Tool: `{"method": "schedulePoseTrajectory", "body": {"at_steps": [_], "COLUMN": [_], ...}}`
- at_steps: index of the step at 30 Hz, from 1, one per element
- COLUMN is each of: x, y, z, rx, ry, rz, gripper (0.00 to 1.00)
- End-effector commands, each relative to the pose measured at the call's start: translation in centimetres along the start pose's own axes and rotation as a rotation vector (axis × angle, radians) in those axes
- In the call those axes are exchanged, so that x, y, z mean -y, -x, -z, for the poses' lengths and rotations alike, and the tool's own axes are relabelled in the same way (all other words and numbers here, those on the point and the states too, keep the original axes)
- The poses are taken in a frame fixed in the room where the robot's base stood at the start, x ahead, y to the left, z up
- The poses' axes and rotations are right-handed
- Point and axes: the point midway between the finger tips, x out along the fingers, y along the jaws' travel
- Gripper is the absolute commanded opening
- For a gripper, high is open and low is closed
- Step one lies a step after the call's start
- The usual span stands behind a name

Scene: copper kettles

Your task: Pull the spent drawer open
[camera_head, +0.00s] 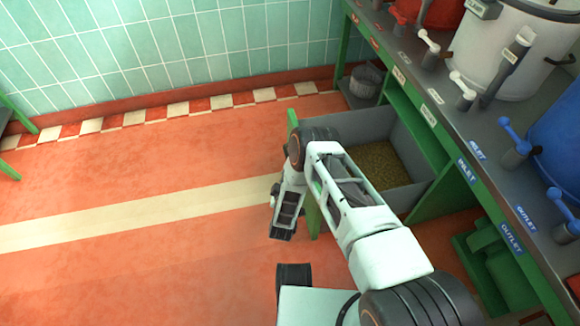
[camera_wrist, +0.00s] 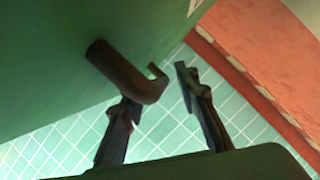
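The spent drawer (camera_head: 368,122) stands pulled out from under the counter in the head view. It has grey walls, a green front panel (camera_head: 293,118) and a brownish-yellow grainy fill. My arm hides the near part of the drawer and most of its front. In the wrist view, a brown curved handle (camera_wrist: 128,72) stands out from the green panel (camera_wrist: 50,70). My gripper (camera_wrist: 157,85) is open, with its fingers apart at the free end of the handle. The left finger is partly behind the handle; the right finger is clear of it. I cannot tell whether either touches.
The counter (camera_head: 420,85) above carries a white kettle (camera_head: 500,60), a blue kettle (camera_head: 560,135) and several valve levers. A grey basket (camera_head: 366,80) sits on a shelf beyond the drawer. The orange floor (camera_head: 120,200) to the left is clear.

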Motion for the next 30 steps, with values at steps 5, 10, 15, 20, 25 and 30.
{"method": "schedulePoseTrajectory", "body": {"at_steps": [5,10,15,20,25,30], "x": [-0.4,-2.1,-4.7,-6.7,-8.0,-8.4], "y": [0.0,0.4,1.0,1.5,1.9,2.1], "z": [0.3,1.4,3.0,4.2,4.9,5.2], "rx": [-0.002,-0.002,-0.006,-0.005,-0.002,-0.001], "ry": [-0.001,0.0,-0.001,0.0,0.0,0.0], "rz": [-0.001,-0.002,-0.008,-0.007,-0.004,-0.001], "gripper": [0.29,0.29,0.29,0.29,0.29,0.29]}}
